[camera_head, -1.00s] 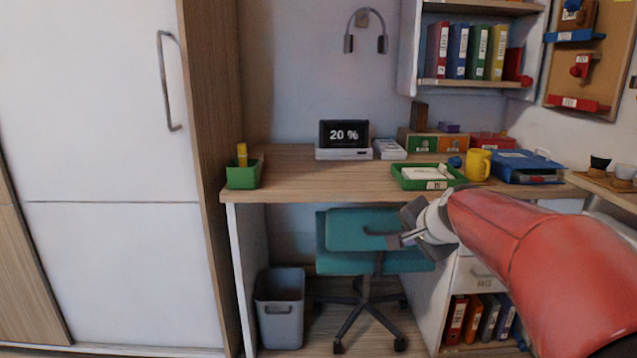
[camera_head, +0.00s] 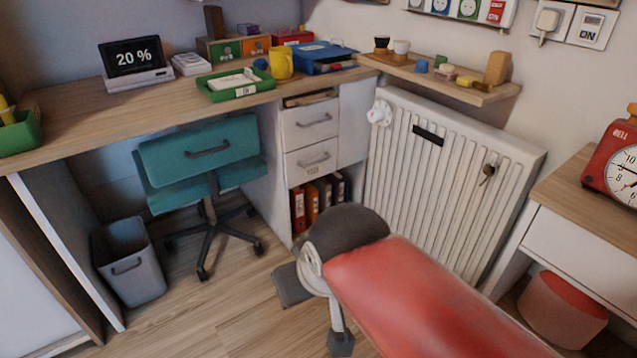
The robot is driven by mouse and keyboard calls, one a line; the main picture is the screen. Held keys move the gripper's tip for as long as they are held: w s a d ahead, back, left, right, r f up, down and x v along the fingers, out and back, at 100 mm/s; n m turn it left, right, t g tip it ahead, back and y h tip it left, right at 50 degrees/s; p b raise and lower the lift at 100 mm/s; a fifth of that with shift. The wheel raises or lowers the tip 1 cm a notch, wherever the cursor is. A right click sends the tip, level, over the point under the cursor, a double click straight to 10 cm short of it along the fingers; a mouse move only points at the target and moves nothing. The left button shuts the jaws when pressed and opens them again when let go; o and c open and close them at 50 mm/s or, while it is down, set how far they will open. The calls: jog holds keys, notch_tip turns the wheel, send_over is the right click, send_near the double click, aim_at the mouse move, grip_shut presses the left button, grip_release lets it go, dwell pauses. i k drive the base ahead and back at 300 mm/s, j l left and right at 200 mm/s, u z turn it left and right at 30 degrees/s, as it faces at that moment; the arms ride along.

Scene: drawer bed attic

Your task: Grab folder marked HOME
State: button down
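Several folders stand upright in the open compartment under the desk drawers: a red folder (camera_head: 298,210), an orange folder (camera_head: 311,202) and dark ones (camera_head: 325,193). Their spine labels are too small to read, so I cannot tell whether one is marked HOME. My gripper (camera_head: 338,335) points down at the end of my red arm, in front of the folders and apart from them. It is partly hidden by my wrist, and its fingers are unclear. I see no folder in it.
A teal chair (camera_head: 203,150) and a grey bin (camera_head: 128,262) stand left of the folder compartment. A white radiator (camera_head: 440,175) is to its right, under a small wall shelf (camera_head: 440,79). A side table (camera_head: 570,220) stands at right. Floor shows between bin and arm.

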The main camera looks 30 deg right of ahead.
aim_at(324, 188)
jog(key=z, duration=0.75)
